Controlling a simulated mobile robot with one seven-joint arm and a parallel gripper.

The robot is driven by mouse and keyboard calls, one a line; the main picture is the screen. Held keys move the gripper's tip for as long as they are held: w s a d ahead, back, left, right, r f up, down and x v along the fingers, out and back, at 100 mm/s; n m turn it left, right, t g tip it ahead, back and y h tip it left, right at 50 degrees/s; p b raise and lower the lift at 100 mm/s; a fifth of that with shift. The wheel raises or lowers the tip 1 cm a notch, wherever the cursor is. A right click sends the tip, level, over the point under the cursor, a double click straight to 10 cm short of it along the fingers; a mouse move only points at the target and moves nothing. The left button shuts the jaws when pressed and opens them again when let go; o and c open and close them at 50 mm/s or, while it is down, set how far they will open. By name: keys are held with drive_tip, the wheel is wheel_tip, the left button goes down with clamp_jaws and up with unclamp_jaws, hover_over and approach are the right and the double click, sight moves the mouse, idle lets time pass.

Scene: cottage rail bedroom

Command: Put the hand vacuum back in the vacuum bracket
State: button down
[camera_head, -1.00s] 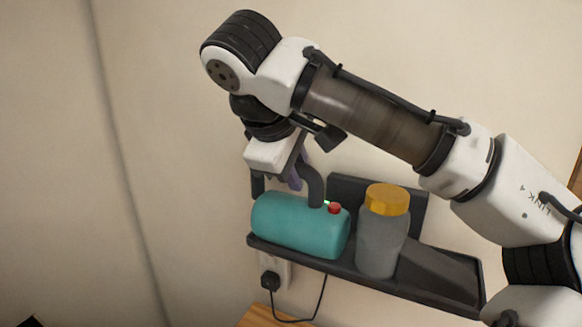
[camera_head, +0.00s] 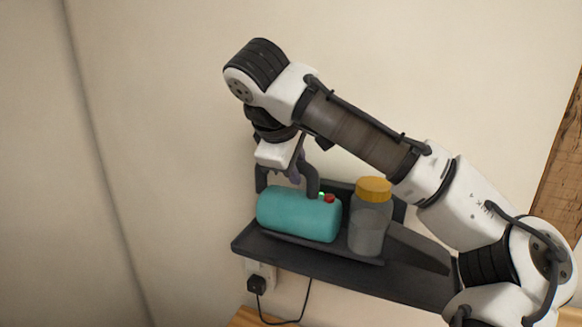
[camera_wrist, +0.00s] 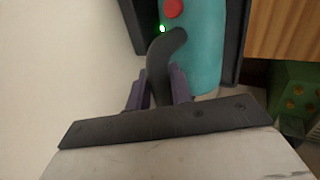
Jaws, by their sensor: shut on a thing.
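The hand vacuum (camera_head: 298,214) has a teal body, a red button, a lit green light and a dark curved handle. A grey translucent cup with a yellow top (camera_head: 370,222) and a dark wedge-shaped nozzle extend to its right. It lies level over the dark vacuum bracket (camera_head: 340,274) on the wall, close to the back plate; whether it is fully seated I cannot tell. My gripper (camera_head: 296,174) is above the teal body, shut on the handle. In the wrist view, the purple fingers (camera_wrist: 158,88) flank the handle, and the teal body (camera_wrist: 207,60) lies beyond.
A plug with a black cable (camera_head: 257,284) is in a wall socket below the bracket. A wooden surface shows beneath it, and a wooden post (camera_head: 563,165) stands at the right. The wrist view shows wooden furniture (camera_wrist: 285,30) and a green object (camera_wrist: 298,98). The wall at left is bare.

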sight(296, 192)
drive_tip(key=shift+w+f+b, duration=0.15)
drive_tip(key=shift+f+b, duration=0.75)
drive_tip(key=shift+f, duration=0.65)
drive_tip(key=c, duration=1.2)
unclamp_jaws()
drive_tip(key=shift+o, duration=0.2)
drive_tip(key=p+v, duration=0.1)
drive_tip(key=v, duration=1.3)
drive_tip(key=shift+f, duration=0.1)
